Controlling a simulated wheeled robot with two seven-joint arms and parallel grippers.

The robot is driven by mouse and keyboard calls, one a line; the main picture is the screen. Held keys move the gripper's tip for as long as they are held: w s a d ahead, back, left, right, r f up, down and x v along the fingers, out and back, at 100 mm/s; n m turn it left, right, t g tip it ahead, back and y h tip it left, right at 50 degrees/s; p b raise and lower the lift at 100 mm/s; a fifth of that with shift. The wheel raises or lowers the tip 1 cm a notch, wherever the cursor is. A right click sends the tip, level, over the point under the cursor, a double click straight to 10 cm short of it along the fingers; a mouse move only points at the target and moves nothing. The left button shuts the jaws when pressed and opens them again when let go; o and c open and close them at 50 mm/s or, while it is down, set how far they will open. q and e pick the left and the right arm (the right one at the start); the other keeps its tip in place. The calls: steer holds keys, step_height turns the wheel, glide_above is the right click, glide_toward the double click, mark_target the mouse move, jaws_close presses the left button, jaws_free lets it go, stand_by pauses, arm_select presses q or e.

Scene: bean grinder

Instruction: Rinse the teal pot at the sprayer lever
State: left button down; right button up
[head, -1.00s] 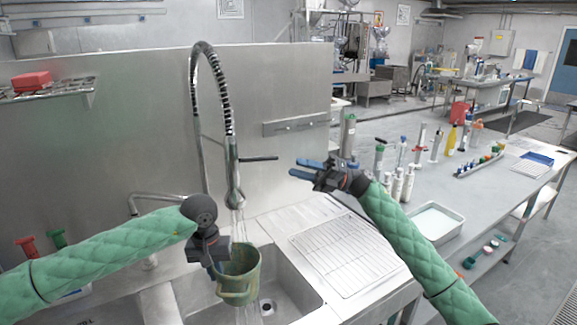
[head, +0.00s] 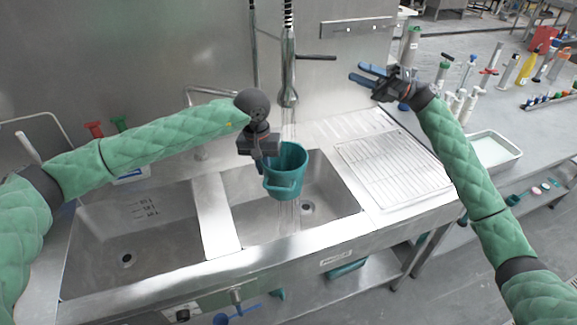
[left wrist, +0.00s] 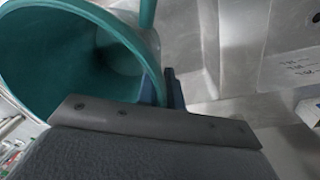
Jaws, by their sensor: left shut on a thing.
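The teal pot (head: 287,172) hangs over the right sink basin under the sprayer head (head: 288,92), with water falling at it. My left gripper (head: 268,165) is shut on the pot's left wall. In the left wrist view the pot (left wrist: 60,50) looks clean and empty inside, with its rim at the fingers (left wrist: 165,90). The sprayer lever (head: 316,57) sticks out to the right of the hose. My right gripper (head: 366,74) is open and empty, to the right of the lever and apart from it.
A left sink basin (head: 100,235) is empty beside the divider (head: 214,215). A wire drying rack (head: 395,170) lies right of the basins. Several bottles and a white tray (head: 490,150) stand on the right bench.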

steer(key=c, duration=0.3)
steer(key=shift+f, duration=0.35)
steer(key=c, duration=0.4)
steer(key=a+f, duration=0.1)
steer(key=f, duration=0.1)
steer(key=s+f+m, duration=0.1)
steer(key=f, duration=0.2)
steer(key=s+a+f+m+y, duration=0.1)
steer(key=f, duration=0.2)
steer(key=shift+a+t, duration=0.35)
steer(key=shift+t, duration=0.05)
jaws_close()
steer(key=n+t+y, duration=0.2)
steer(key=t+y, duration=0.1)
steer(key=t, duration=0.2)
glide_toward(316, 57)
steer(key=a, duration=0.3)
steer(key=shift+w+a+r, duration=0.15)
steer(key=shift+w+r, duration=0.25)
steer(key=shift+r, duration=0.35)
steer(key=shift+w+a+r, duration=0.2)
steer(key=shift+w+r, duration=0.2)
steer(key=shift+r, duration=0.4)
